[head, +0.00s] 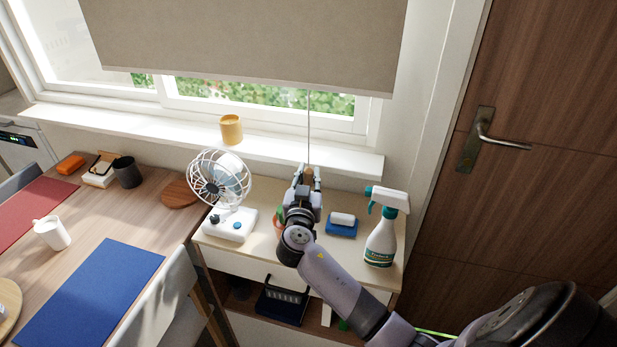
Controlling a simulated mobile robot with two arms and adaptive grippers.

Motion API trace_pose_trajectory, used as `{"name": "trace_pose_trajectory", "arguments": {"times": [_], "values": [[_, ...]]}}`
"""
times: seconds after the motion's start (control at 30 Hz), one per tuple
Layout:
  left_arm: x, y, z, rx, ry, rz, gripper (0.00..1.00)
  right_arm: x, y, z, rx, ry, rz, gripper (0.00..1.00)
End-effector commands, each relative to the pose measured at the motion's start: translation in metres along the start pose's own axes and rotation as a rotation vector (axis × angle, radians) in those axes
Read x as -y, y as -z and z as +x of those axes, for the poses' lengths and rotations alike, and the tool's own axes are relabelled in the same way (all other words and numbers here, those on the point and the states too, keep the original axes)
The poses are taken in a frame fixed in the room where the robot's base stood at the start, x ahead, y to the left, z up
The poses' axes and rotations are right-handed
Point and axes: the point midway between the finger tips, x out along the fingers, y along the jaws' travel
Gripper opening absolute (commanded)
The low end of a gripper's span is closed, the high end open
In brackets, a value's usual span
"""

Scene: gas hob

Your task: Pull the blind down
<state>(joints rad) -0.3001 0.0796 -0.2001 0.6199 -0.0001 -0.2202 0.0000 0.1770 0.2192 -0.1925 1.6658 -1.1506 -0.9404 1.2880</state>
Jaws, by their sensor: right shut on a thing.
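The beige roller blind (250,40) hangs over the upper part of the window, its bottom bar above the sill. Glass and greenery show below it. A thin cord (309,125) runs down from the bar to a small wooden pull (308,171). My right gripper (307,178) is shut on the wooden pull, above the small cabinet and in front of the sill. The cord looks straight. The fingers hide part of the pull. My left gripper is not in view.
A white fan (221,185) stands left of my right gripper on the cabinet top (262,253). A blue sponge-like block (341,225) and a spray bottle (385,228) stand to the right. A yellow cup (231,129) is on the sill. A door (540,150) is at the right.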

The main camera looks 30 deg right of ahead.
Motion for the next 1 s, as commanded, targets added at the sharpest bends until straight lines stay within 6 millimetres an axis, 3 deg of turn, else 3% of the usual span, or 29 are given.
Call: {"name": "trace_pose_trajectory", "arguments": {"times": [0.2,0.23,0.53,0.87,1.0], "values": [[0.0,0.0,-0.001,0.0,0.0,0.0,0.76,0.0,0.0,0.0,0.0,0.0,-0.006,0.0],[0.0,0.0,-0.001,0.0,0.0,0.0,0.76,0.0,0.0,0.0,0.0,0.0,-0.006,0.21],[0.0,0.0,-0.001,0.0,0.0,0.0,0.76,0.0,0.001,0.0,-0.001,-0.001,-0.003,0.41],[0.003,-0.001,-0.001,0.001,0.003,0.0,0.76,0.0,0.001,-0.002,0.0,-0.001,-0.002,0.41],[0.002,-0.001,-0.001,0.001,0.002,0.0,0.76,0.001,-0.001,-0.017,0.002,0.001,-0.001,0.41]]}}
